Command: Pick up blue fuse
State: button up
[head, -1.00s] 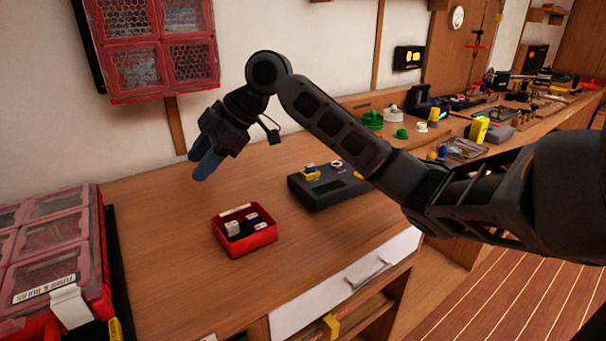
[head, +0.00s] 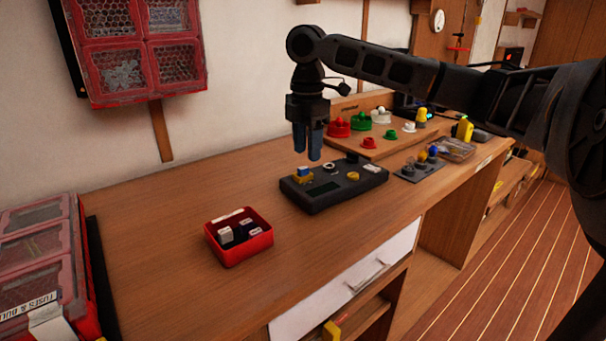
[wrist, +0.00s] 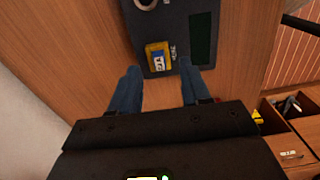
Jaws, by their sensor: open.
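A small blue and white fuse (head: 303,171) sits in a yellow holder (head: 299,179) on the dark grey tester (head: 335,189). In the wrist view the fuse (wrist: 158,61) shows in the yellow holder (wrist: 151,48), just beyond the fingertips and roughly centred between them. My gripper (head: 309,155) points down above the holder end of the tester. In the wrist view my gripper (wrist: 160,80) has its two blue fingers wide apart with nothing between them. The fingers appear above the tester and not touching the fuse.
A red open box (head: 239,239) with white and dark blue fuses stands left of the tester. Colored knobs (head: 362,122) stand behind it, and a small grey panel (head: 418,169) lies to its right. A red cabinet (head: 138,45) hangs on the wall.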

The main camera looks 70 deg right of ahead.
aim_at(305, 167)
notch_tip(305, 167, down, 4)
jog(key=shift+w+f, duration=0.1)
jog(key=shift+c, duration=0.2)
grip_shut()
dwell(0.3)
